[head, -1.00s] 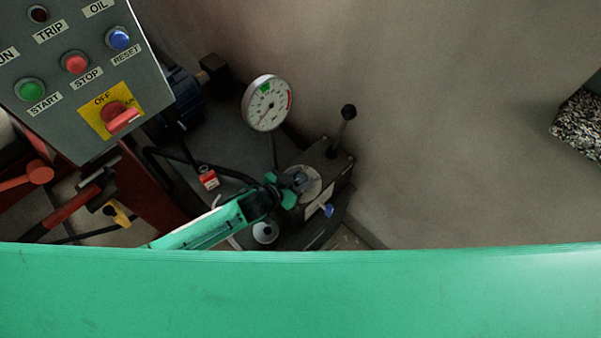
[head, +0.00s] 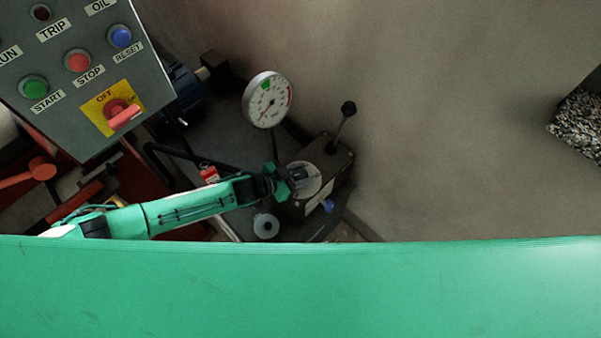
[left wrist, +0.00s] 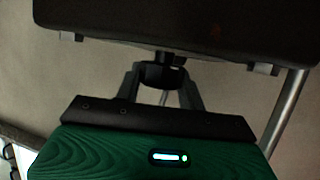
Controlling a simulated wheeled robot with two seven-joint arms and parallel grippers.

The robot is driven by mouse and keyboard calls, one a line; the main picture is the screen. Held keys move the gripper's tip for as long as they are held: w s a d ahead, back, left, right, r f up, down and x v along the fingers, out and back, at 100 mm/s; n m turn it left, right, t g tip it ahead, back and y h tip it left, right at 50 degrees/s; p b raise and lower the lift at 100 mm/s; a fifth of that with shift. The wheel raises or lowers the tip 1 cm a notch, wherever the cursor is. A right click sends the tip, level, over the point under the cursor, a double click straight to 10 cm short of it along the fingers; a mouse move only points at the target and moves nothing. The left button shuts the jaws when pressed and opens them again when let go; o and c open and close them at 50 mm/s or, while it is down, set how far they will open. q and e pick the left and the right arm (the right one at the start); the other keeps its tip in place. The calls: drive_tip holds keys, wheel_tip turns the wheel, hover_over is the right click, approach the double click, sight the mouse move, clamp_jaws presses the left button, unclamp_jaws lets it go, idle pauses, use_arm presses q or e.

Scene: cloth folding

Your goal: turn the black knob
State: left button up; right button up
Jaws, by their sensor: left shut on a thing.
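The black knob is mostly hidden by my gripper in the head view. It sits at a pale round dial plate (head: 312,188) on top of a dark box (head: 340,160). My left gripper (head: 298,178) reaches in from the left and is shut on the knob over this plate. In the left wrist view the two dark fingers of my left gripper (left wrist: 163,88) close around a dark round piece, in front of the dark box face (left wrist: 180,22). My right gripper is not in view.
A black-balled lever (head: 347,109) rises from the box, and a white gauge (head: 267,100) stands behind. A control panel (head: 65,120) with buttons and a red switch (head: 123,115) is at left. A red padlock tag (head: 209,174) hangs near my arm.

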use_arm(q)
drive_tip(key=shift+r, duration=0.1)
drive_tip(key=o, duration=1)
drive_tip(key=shift+c, duration=0.2)
drive_tip(key=b+v, duration=0.2)
drive_tip(key=v, duration=1.1)
drive_tip(key=shift+a, duration=0.35)
drive_tip(key=shift+s+r, duration=0.1)
